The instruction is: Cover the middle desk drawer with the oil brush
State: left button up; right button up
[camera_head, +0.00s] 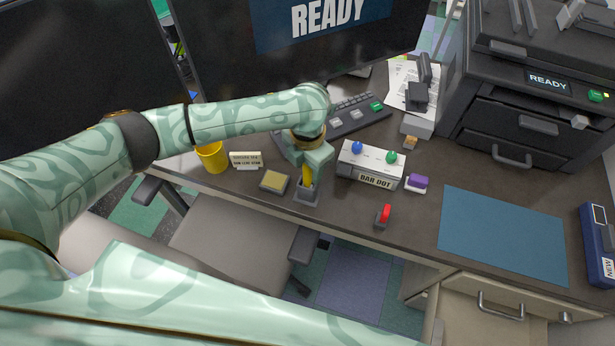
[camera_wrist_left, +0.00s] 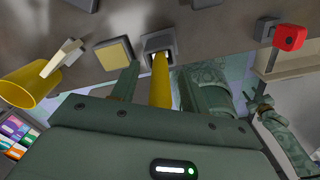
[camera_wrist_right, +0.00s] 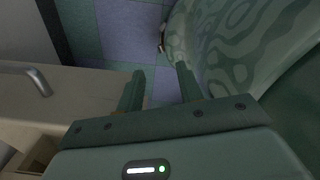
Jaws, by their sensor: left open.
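A yellow-handled tool (camera_head: 307,175), which looks like the oil brush, stands upright in a small grey holder (camera_head: 306,194) on the desk. Its bristle end is hidden in the holder. My left gripper (camera_head: 308,165) is over it with fingers apart on either side of the yellow handle, which also shows in the left wrist view (camera_wrist_left: 161,88). My right gripper (camera_wrist_right: 160,80) is open and empty beside the desk's drawer side. A pale drawer front with a metal handle (camera_head: 500,306) is below the desk at lower right. I cannot tell which drawer is the middle one.
A yellow cup (camera_head: 212,158), a sign (camera_head: 245,160), a yellow pad (camera_head: 274,181), a button box (camera_head: 371,165) and a red-topped item (camera_head: 383,216) stand nearby. A blue mat (camera_head: 503,235) lies right of them. Monitors and a dark printer (camera_head: 530,100) stand behind.

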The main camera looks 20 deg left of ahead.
pick_arm(q)
grip_shut()
jog(key=c, duration=1)
grip_release()
jog(key=c, duration=1)
grip_release()
jog(key=shift+r, duration=0.1)
jog(key=c, duration=1)
grip_release()
notch_tip(320, 180, up, 11)
jog(key=p, duration=1.1)
jog(key=c, duration=1)
grip_release()
jog(key=c, duration=1)
grip_release()
